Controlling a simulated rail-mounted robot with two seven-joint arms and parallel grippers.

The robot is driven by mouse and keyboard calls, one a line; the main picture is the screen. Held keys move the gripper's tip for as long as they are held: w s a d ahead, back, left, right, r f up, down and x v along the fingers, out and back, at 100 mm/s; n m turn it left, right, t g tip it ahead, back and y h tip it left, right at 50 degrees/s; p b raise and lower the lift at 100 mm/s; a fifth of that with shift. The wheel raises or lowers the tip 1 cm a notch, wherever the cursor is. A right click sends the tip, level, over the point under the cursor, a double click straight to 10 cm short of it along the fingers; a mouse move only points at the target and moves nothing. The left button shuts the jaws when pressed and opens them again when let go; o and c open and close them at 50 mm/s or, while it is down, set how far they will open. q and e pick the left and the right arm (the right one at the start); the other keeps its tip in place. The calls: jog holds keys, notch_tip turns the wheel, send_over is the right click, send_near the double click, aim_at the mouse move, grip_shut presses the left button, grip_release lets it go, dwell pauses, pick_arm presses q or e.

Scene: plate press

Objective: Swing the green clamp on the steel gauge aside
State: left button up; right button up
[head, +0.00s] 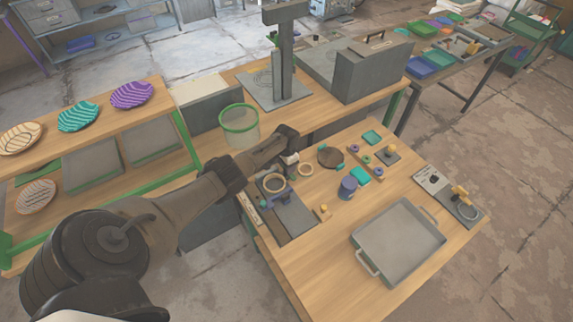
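My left arm comes in from the lower left, and its gripper (291,158) hangs over the back left part of the near wooden table. The fingers are small and partly hidden by the wrist, so their opening is unclear. Just right of it lies a dark round disc (330,157) with small teal-green pieces at its lower edge; it may be the steel gauge with the green clamp, but I cannot tell for certain. A gap shows between gripper and disc. My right gripper is not in view.
A tan ring (305,170) lies between gripper and disc. A grey fixture plate (296,220) with another ring is below. A green-rimmed bin (239,118) is behind.

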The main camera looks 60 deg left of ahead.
pick_arm(q)
jog(key=o, duration=0.9)
jog(key=shift+r+p, duration=1.75)
jog(key=shift+r, duration=5.2)
